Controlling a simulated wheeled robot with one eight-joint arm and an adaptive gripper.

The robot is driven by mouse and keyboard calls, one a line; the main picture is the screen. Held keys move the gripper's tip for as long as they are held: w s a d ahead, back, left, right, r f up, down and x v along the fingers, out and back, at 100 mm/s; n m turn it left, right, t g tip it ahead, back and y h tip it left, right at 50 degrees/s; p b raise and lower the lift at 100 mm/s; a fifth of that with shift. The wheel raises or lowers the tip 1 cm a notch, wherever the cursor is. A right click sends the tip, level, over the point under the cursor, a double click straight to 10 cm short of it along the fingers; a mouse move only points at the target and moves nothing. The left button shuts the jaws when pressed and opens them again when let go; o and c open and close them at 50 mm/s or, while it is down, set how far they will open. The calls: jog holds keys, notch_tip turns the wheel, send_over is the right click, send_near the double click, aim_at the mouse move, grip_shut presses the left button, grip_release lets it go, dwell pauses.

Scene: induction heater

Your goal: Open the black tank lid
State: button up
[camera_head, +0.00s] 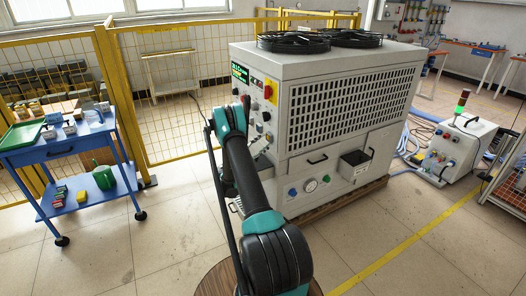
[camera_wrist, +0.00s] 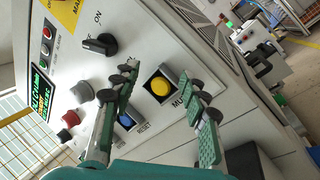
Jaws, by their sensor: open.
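A dark shape at the lower right of the wrist view (camera_wrist: 256,160) may be this tank. My gripper (camera_wrist: 162,78) is open and empty in front of the machine's control panel. Its fingers appear on either side of a yellow button (camera_wrist: 160,87); contact cannot be told. In the head view my arm hides most of the gripper, which is up and left of the tank.
The machine (camera_head: 345,100) carries knobs and a lit display (camera_head: 240,73). A black rotary switch (camera_wrist: 100,44) and blue button (camera_wrist: 127,121) are near my fingers. A blue cart (camera_head: 70,150) stands left, before yellow fencing. Open floor lies right, near a small control box (camera_head: 458,150).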

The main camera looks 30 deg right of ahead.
jog(key=shift+r, duration=1.25)
